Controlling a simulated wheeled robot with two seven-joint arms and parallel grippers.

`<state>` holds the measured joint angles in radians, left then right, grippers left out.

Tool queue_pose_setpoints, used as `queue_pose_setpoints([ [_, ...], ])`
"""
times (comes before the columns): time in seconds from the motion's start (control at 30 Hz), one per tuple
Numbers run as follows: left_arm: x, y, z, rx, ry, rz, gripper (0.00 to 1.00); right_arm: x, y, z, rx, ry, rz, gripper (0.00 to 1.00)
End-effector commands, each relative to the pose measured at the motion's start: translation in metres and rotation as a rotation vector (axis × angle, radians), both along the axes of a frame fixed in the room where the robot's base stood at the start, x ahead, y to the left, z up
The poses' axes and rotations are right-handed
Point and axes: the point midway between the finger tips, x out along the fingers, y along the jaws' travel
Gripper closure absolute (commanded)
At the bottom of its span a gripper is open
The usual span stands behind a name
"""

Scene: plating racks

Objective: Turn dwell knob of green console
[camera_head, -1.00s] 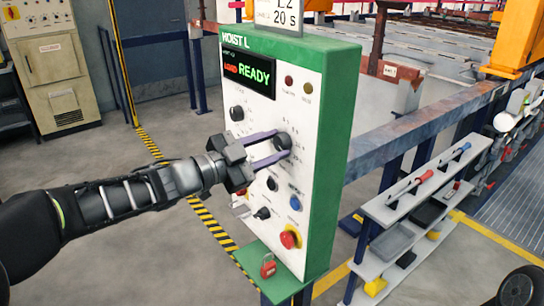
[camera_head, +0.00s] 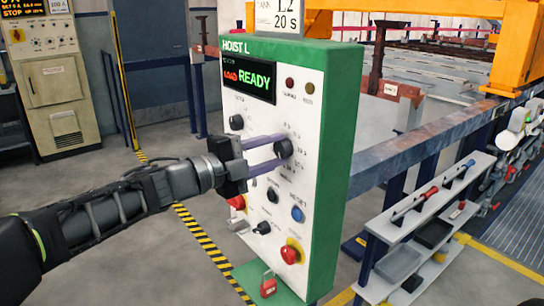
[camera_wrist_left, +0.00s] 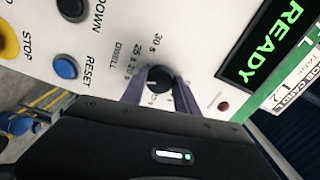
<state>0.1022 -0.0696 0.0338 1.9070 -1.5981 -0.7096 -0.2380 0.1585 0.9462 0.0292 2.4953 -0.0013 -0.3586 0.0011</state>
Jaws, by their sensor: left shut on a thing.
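The green console (camera_head: 338,180) stands upright with a white front panel and a display (camera_head: 249,80) reading "LOAD READY" under "HOIST L". The black dwell knob (camera_head: 284,148) is on the right side of the panel, below the display. In the left wrist view the dwell knob (camera_wrist_left: 159,80) has DWELL and seconds marks printed around it. My left gripper (camera_head: 280,150) reaches in from the left, and its two purple fingers are shut on the knob, one on each side. The knob's pointer is too small to read. My right gripper is not in view.
Another black knob (camera_head: 236,122) is at the upper left of the panel. Below are a blue button (camera_head: 297,214), a red button on yellow (camera_head: 291,253) and a red padlock (camera_head: 268,285). A shelf rack (camera_head: 430,200) and a rail stand to the right.

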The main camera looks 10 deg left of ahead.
Motion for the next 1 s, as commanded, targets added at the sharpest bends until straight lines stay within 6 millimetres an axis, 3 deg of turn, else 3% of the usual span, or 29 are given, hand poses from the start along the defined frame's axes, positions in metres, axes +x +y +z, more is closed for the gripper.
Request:
queue_pose_setpoints([
  [0.47,0.0001,0.0000,-0.0008,0.014,-0.009,0.000,1.00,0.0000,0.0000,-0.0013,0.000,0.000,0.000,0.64],
  [0.5,0.0001,0.0000,-0.0008,0.014,-0.009,0.000,0.60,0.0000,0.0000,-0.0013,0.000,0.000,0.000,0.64],
  [0.73,0.0001,-0.0001,-0.0005,0.013,-0.009,0.000,0.42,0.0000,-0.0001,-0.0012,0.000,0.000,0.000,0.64],
  [1.0,-0.0007,0.0006,-0.0002,0.012,-0.010,0.000,0.42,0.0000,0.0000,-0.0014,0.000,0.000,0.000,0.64],
])
